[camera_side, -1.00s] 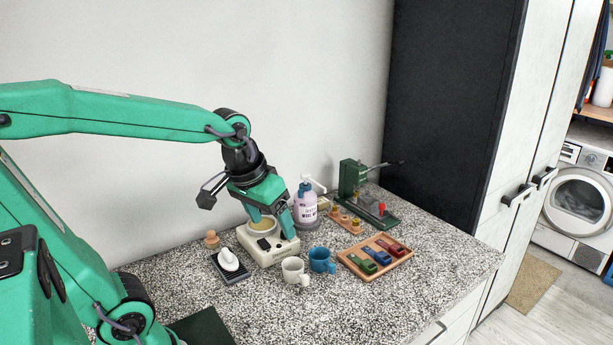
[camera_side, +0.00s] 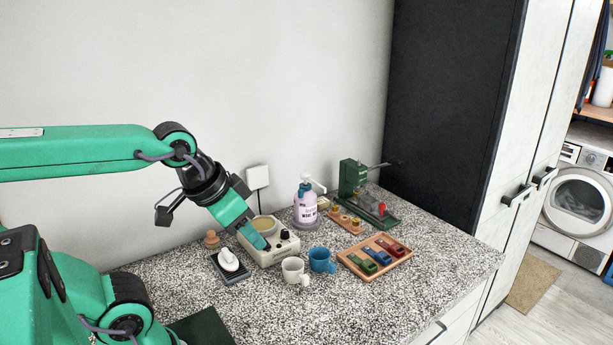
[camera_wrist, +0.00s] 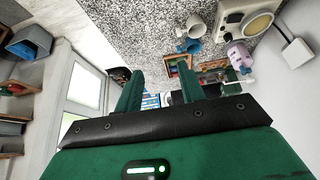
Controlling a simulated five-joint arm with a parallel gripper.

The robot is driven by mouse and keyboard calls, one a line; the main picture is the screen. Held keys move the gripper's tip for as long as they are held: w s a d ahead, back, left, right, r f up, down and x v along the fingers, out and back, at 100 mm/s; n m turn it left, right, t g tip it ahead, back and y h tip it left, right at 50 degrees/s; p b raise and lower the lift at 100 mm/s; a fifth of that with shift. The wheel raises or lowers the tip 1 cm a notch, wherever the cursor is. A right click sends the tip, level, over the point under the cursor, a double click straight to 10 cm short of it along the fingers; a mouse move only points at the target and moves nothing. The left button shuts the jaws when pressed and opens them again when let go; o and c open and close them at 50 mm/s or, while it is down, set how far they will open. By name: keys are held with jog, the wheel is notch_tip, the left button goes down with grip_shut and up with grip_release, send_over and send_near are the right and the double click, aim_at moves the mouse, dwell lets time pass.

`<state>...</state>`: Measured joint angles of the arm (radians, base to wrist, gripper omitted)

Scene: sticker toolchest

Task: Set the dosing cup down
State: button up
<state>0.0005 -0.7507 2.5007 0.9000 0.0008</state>
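No cup is plainly marked as the dosing cup. A white cup (camera_side: 293,271) and a blue cup (camera_side: 321,261) stand upright side by side on the counter. Both also show in the wrist view, the white cup (camera_wrist: 195,25) and the blue cup (camera_wrist: 188,46). My gripper (camera_side: 258,239) is tilted above the left part of the cream appliance (camera_side: 285,251), behind and left of the cups. In the wrist view my gripper's fingers (camera_wrist: 155,72) are apart, with nothing held between them. The appliance's round beige top (camera_side: 265,226) is partly hidden by a finger.
A pump bottle (camera_side: 306,206) stands behind the cups. A white object on a dark pad (camera_side: 235,277) is at left, and a green press (camera_side: 352,180) at the back. The front counter is clear.

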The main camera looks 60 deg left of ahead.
jog(key=n+g, duration=0.5)
jog(key=n, duration=1.2)
send_over(304, 276)
jog(key=f, duration=1.5)
jog(key=shift+s+f, duration=0.2)
jog(key=shift+f, duration=0.1)
jog(key=shift+w+a+f+n+g, duration=0.1)
jog(key=shift+w+f+n+g, duration=0.15)
jog(key=shift+f+n, duration=0.25)
jog(key=shift+s+f, duration=0.1)
jog(key=shift+f, duration=0.05)
jog(key=shift+f, duration=1.2)
jog(key=shift+f, duration=0.1)
